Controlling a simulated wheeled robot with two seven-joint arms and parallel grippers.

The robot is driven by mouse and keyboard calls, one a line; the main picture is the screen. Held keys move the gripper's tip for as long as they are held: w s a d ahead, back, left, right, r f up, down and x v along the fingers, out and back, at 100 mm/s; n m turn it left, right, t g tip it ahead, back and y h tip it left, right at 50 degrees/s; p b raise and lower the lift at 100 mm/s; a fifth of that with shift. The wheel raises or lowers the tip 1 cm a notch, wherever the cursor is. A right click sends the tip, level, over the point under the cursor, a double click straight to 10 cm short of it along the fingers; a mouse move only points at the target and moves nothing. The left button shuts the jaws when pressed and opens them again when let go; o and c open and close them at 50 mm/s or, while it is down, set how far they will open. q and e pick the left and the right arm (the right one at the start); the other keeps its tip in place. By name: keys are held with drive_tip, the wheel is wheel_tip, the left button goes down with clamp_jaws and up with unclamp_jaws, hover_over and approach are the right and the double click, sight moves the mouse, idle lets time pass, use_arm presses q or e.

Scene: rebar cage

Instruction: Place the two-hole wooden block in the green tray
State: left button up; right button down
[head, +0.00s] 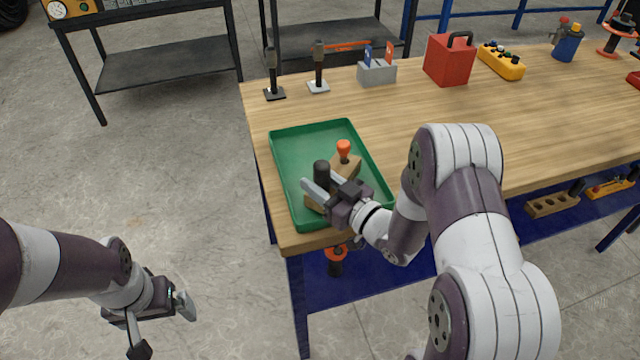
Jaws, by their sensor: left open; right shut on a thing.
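The green tray (289,147) lies on the left end of the wooden workbench. The wooden block (348,164) is inside the tray's outline, toward the front. An orange-topped piece and a black-handled piece stand up from it, and its holes are hidden. My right gripper (320,184) reaches over the tray's front right side and is shut on the block. The fingers hide its middle, and I cannot tell whether it touches the tray floor. My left gripper (163,327) is open and empty, low over the concrete floor left of the bench.
Two hammers on stands (319,70), a grey holder (377,74), a red box (450,62) and a yellow block (500,61) line the bench's back. The bench (440,110) is bare right of the tray. Several items sit on the blue lower shelf.

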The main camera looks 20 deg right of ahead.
drive_tip(key=shift+f, duration=0.25)
drive_tip(key=shift+f, duration=0.2)
drive_tip(key=c, duration=0.7)
unclamp_jaws()
drive_tip(key=shift+o, duration=0.2)
drive_tip(key=shift+r, duration=0.3)
drive_tip(key=v, duration=1.2)
drive_tip(key=shift+f, duration=0.1)
